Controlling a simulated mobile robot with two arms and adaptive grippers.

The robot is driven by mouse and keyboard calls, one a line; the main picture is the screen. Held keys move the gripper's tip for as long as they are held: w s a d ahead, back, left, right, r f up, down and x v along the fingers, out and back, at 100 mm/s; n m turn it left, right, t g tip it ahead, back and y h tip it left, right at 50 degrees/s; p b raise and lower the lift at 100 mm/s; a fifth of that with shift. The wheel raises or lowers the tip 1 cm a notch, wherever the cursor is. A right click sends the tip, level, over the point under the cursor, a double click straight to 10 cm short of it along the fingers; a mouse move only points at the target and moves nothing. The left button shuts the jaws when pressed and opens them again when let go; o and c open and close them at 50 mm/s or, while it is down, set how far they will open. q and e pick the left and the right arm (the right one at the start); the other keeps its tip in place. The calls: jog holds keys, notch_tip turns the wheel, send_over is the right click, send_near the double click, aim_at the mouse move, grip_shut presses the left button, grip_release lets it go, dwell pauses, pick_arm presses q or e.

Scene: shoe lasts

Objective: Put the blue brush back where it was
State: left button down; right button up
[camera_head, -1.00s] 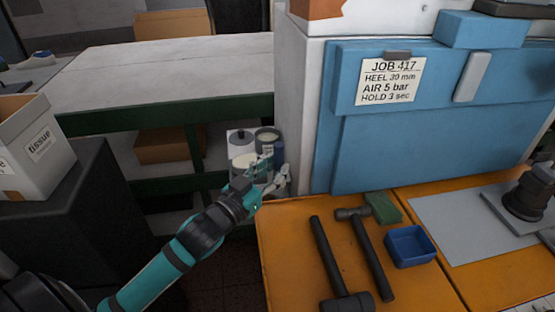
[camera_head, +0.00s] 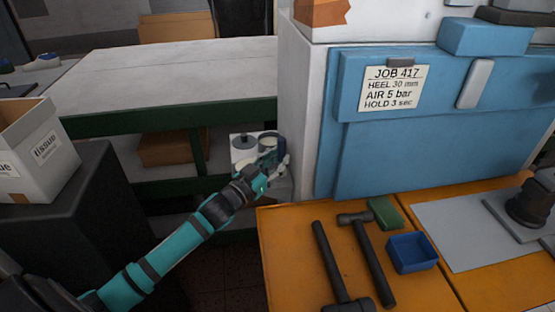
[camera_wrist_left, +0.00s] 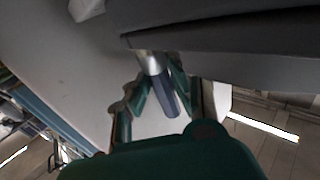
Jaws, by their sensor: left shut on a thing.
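My left gripper (camera_head: 274,166) is beside the left side of the white and blue machine, in front of the pots on the low shelf. In the left wrist view its fingers (camera_wrist_left: 160,92) are shut on a slim thing, the blue brush (camera_wrist_left: 166,103), with a silvery band and a dark blue-grey length between the fingers. A large dark surface hides its far end. In the head view the gripper hides most of the brush. A grey pot (camera_head: 269,137) stands just behind the gripper, next to a white container (camera_head: 243,150) with a dark knob. My right gripper is not in view.
The machine (camera_head: 309,120) stands close on the right. The orange bench (camera_head: 290,235) carries two hammers (camera_head: 372,262), a green block (camera_head: 384,212) and a blue tray (camera_head: 411,268). A tissue box (camera_head: 45,165) stands at left. The grey table top (camera_head: 170,78) is largely clear.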

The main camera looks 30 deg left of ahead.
pick_arm(q)
jog(key=shift+f, duration=0.1)
jog(key=shift+s+f, duration=0.15)
jog(key=shift+f, duration=0.35)
jog(key=c, duration=1.2)
grip_release()
jog(key=shift+d+f+b, duration=0.15)
jog(key=shift+f+b, duration=0.05)
jog(key=shift+b, duration=0.1)
jog(key=shift+o, duration=0.2)
jog(key=shift+r, duration=0.45)
jog(key=v, duration=1.2)
jog(key=shift+r, duration=0.45)
